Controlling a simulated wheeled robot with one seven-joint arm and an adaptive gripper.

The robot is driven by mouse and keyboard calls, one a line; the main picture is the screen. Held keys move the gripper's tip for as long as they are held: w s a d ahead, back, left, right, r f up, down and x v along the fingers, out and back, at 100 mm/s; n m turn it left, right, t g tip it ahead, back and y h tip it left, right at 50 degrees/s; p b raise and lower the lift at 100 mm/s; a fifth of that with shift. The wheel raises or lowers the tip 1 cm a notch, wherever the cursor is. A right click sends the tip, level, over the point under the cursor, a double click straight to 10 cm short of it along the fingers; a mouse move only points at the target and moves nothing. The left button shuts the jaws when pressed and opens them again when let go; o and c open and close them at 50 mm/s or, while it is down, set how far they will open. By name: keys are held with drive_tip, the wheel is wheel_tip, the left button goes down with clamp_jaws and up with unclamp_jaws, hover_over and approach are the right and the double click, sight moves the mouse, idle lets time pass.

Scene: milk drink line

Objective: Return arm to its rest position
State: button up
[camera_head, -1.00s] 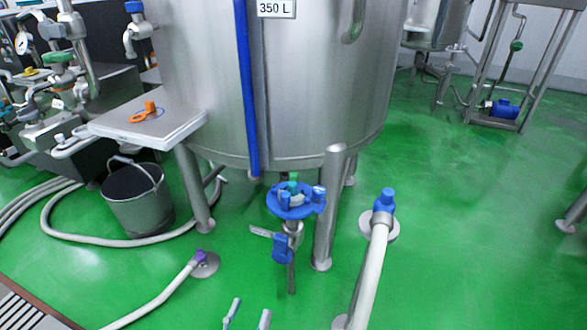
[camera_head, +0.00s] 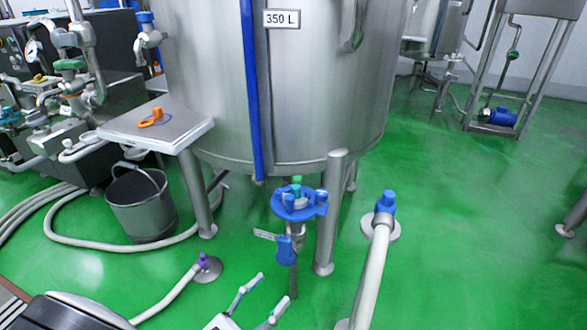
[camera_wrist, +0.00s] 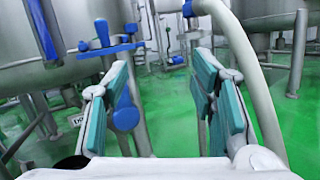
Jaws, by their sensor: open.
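My gripper (camera_head: 259,297) shows at the bottom of the head view, in front of the steel tank, with its two thin fingers apart. In the wrist view my gripper (camera_wrist: 160,95) has its two teal-padded fingers spread, with nothing between them. Part of my arm shows at the bottom left of the head view. The fingers are over the green floor, below and in front of the tank's blue outlet valve (camera_head: 299,204). They do not appear to touch anything.
The large steel tank (camera_head: 330,90) stands ahead. A pale hose (camera_head: 372,275) rises right of my gripper. A small steel table (camera_head: 175,125) bears an orange item (camera_head: 151,117); a grey bucket (camera_head: 142,204) stands below. Green floor on the right (camera_head: 470,220) is mostly clear.

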drive_tip(key=s+d+r+m+g+y, duration=0.1)
drive_tip(key=s+d+r+m+g, duration=0.1)
drive_tip(key=d+r+m+g, duration=0.7)
drive_tip(key=s+d+r+m+g+y, duration=0.2)
drive_tip(key=d+r+m+g, duration=0.4)
drive_tip(key=d+r+g, duration=0.4)
drive_tip(key=s+d+r+m+t+y, duration=0.25)
drive_tip(key=s+m+y, duration=0.3)
drive_tip(key=s, duration=0.35)
drive_tip(key=s+d+r+m+t+y, duration=0.2)
drive_tip(key=s+d+r+m+y, duration=0.15)
drive_tip(key=s+m+y, duration=0.35)
wheel_tip(320, 180, up, 32)
drive_tip(key=s+n+t+h+p, duration=0.1)
drive_tip(key=n+t+p, duration=0.1)
drive_tip(key=p, duration=2.7)
drive_tip(key=shift+t, duration=0.75)
drive_tip(key=shift+f, duration=0.2)
